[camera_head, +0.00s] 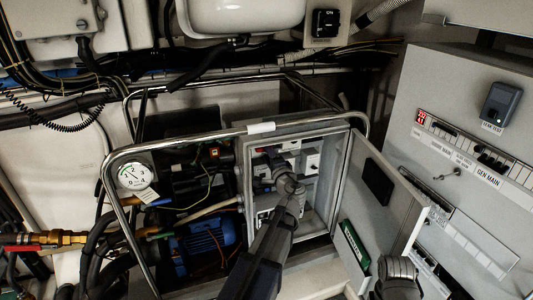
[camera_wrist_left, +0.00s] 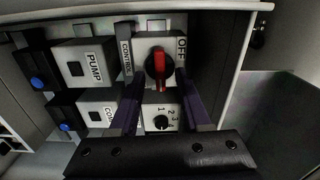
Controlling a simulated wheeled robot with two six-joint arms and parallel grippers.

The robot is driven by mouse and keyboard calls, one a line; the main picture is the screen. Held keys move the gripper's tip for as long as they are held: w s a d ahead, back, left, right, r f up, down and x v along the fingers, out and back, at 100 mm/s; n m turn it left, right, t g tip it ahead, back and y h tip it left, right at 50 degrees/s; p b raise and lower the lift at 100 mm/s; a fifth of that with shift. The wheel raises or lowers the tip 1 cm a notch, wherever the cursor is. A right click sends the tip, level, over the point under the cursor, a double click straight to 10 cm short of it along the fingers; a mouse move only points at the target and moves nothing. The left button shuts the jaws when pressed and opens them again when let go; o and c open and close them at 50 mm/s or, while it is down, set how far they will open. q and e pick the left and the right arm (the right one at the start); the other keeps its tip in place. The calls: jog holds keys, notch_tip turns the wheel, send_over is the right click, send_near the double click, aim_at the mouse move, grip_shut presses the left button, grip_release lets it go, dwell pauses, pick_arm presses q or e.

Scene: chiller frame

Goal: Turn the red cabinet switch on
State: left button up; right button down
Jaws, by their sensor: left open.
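The red cabinet switch (camera_wrist_left: 162,62) is a red handle on a dark round base on a white box, seen in the left wrist view. Its handle stands nearly upright in the picture, with the label OFF to its right. My left gripper (camera_wrist_left: 160,88) is open, with one finger on each side of the switch. I cannot tell whether the fingers touch the handle. In the head view my left arm reaches into the open grey cabinet (camera_head: 341,190), and its wrist (camera_head: 290,188) hides the switch.
The cabinet door (camera_head: 378,200) stands open to the right of my left arm. A tubular metal frame (camera_head: 215,138) runs around the cabinet. A numbered dial (camera_wrist_left: 161,122) sits below the switch, and PUMP (camera_wrist_left: 84,66) and other boxes stand to the left.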

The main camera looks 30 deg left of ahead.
pick_arm(q)
jog(key=shift+w+a, duration=0.4)
jog(key=shift+a, duration=0.05)
